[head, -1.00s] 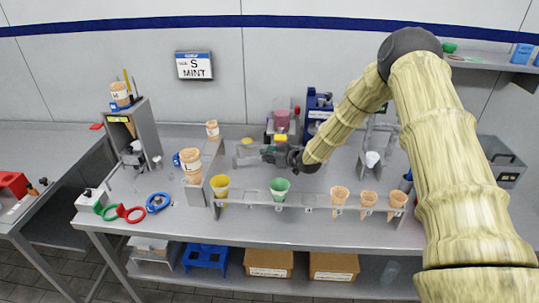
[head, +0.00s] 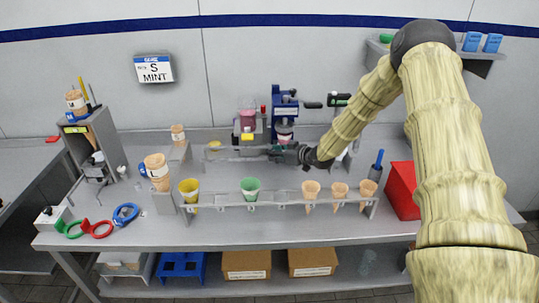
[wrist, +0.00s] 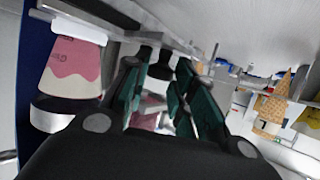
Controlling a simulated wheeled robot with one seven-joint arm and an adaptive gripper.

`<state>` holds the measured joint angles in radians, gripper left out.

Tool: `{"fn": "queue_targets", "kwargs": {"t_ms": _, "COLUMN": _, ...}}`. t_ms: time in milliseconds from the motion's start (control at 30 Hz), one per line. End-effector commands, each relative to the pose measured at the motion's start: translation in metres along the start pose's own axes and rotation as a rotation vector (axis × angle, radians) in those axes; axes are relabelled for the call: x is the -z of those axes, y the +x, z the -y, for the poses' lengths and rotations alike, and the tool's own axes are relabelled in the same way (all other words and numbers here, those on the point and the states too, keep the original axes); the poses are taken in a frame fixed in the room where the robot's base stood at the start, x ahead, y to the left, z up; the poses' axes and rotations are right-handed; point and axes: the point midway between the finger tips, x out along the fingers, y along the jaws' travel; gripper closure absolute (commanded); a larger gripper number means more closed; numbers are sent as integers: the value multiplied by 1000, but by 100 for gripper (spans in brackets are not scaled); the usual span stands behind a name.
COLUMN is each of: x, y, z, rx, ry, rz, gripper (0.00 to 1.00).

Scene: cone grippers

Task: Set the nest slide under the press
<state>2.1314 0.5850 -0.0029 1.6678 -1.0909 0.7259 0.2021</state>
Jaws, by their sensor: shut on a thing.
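The blue press (head: 285,103) stands at the back middle of the bench. A pink-and-white cup (head: 285,131) sits low in it; the cup shows large at left in the wrist view (wrist: 75,62). My gripper (head: 272,153) is in front of the press, low over the bench and behind the cone rail. In the wrist view its green fingers (wrist: 155,95) are closed about a small dark piece (wrist: 160,64), which looks like a knob. The nest slide itself is not clearly seen; the fingers and wrist hide what lies under the press.
The cone rail (head: 280,204) runs along the front, holding a yellow cup (head: 189,189), a green cup (head: 251,187) and several cones. A pink tub (head: 247,118) stands left of the press. A red bin (head: 403,190) is at right.

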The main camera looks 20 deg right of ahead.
Motion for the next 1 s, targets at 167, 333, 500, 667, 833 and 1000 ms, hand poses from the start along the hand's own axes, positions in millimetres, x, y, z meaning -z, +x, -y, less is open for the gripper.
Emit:
{"fn": "queue_targets", "kwargs": {"t_ms": 167, "x": -1, "y": -3, "z": -5, "rx": -7, "ry": 0, "rz": 0, "gripper": 100}}
{"fn": "queue_targets", "kwargs": {"t_ms": 333, "x": -1, "y": -4, "z": -7, "rx": -9, "ry": 1, "rz": 1, "gripper": 67}}
{"fn": "queue_targets", "kwargs": {"t_ms": 500, "x": -1, "y": -2, "z": -4, "rx": -6, "ry": 0, "rz": 1, "gripper": 54}}
{"fn": "queue_targets", "kwargs": {"t_ms": 667, "x": 0, "y": 0, "z": -2, "rx": -2, "ry": -1, "rz": 1, "gripper": 54}}
{"fn": "queue_targets", "kwargs": {"t_ms": 833, "x": 0, "y": -5, "z": -2, "rx": -2, "ry": -1, "rz": 0, "gripper": 54}}
{"fn": "queue_targets", "kwargs": {"t_ms": 1000, "x": 0, "y": -25, "z": -3, "rx": -4, "ry": 1, "rz": 0, "gripper": 54}}
